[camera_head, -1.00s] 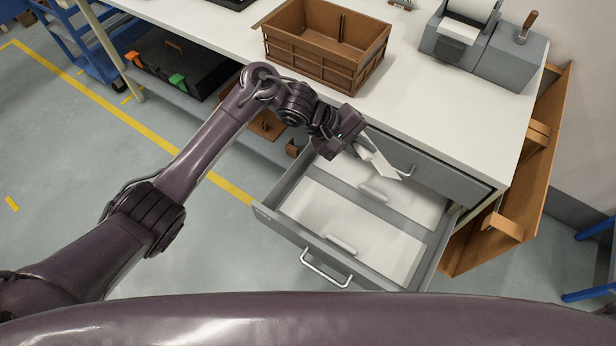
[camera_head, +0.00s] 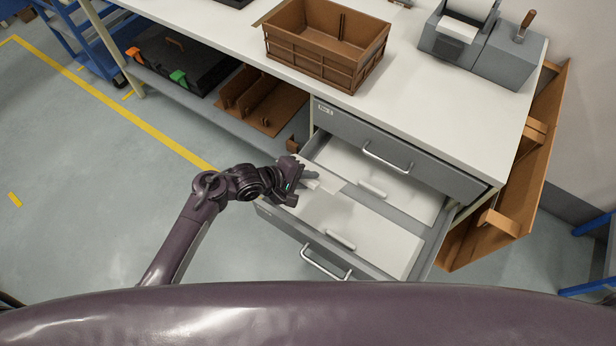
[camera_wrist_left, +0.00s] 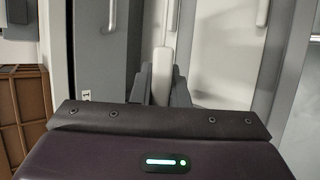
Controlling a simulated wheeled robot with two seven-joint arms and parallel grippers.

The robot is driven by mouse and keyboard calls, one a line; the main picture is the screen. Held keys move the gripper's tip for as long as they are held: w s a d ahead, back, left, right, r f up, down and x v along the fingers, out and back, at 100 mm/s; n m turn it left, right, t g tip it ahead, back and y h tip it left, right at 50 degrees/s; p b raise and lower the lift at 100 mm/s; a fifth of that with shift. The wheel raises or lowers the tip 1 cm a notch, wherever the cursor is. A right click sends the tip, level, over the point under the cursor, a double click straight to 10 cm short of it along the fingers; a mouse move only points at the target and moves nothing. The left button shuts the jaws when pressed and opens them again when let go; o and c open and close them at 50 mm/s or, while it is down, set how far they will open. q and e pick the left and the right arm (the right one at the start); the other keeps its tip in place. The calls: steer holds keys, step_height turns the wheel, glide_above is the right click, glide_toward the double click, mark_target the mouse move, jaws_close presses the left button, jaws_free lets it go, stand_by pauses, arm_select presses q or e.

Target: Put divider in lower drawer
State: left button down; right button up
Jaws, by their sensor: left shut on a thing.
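My left gripper (camera_head: 306,180) is over the left side of the open lower drawer (camera_head: 300,240). It is shut on a white divider (camera_head: 326,181), a flat plate held by its raised grip. In the left wrist view the divider's white grip (camera_wrist_left: 163,70) stands between the two dark fingers (camera_wrist_left: 161,85). Part of the divider is hidden by the gripper. Two white plates with raised grips, one at the back (camera_head: 400,187) and one at the front (camera_head: 375,238), lie in the drawer. I cannot tell whether the held divider touches them. My right gripper is not in view.
A closed upper drawer (camera_head: 430,172) sits above the open one. A brown crate (camera_head: 325,66) and a grey printer-like device (camera_head: 480,50) stand on the white worktop (camera_head: 430,100). Brown trays (camera_head: 262,100) lie on the shelf below. A brown board (camera_head: 510,190) leans at the right.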

arm_select(q)
steer(key=shift+r+p, duration=0.25)
steer(key=shift+p, duration=0.35)
step_height(320, 180, down, 10)
steer(key=b, duration=0.6)
steer(key=shift+f, duration=0.25)
steer(key=shift+s+f+b, duration=0.15)
steer(key=shift+f+b, duration=0.45)
steer(key=shift+f, duration=0.25)
steer(key=c, duration=1.3)
jaws_free()
steer(key=shift+s+f, duration=0.15)
steer(key=p+v, duration=0.9)
